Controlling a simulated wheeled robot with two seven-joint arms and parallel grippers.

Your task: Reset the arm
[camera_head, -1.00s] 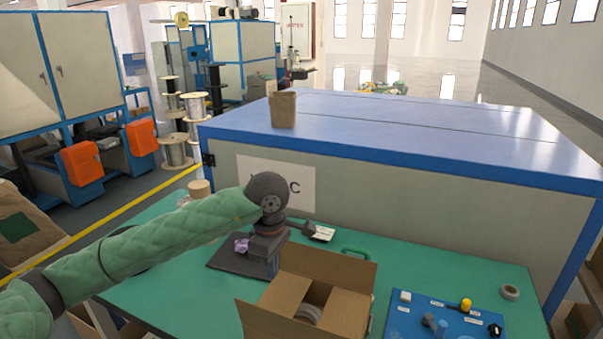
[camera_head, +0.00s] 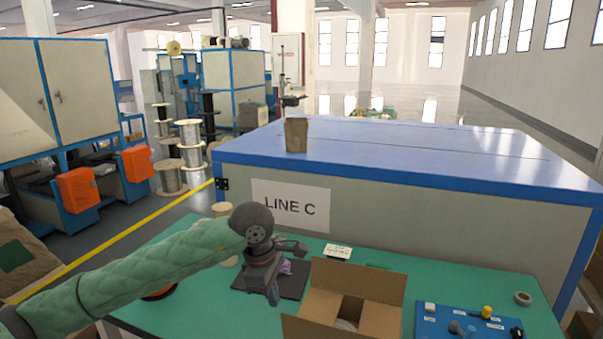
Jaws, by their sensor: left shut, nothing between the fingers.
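My left arm in its green quilted sleeve comes in from the left. My left gripper (camera_head: 273,292) points down over the dark mat (camera_head: 292,284) on the green table. It is shut and holds nothing. A small purple thing (camera_head: 287,267) shows just behind the gripper, partly hidden by it. An open cardboard box (camera_head: 371,287) stands to the right of the gripper, with a pale round thing partly visible inside. My right gripper is not in view.
A blue panel with knobs (camera_head: 468,322) lies at the right of the green table (camera_head: 207,320). A tape roll (camera_head: 523,298) lies behind it. A white card (camera_head: 338,251) lies near the LINE C cabinet (camera_head: 410,208).

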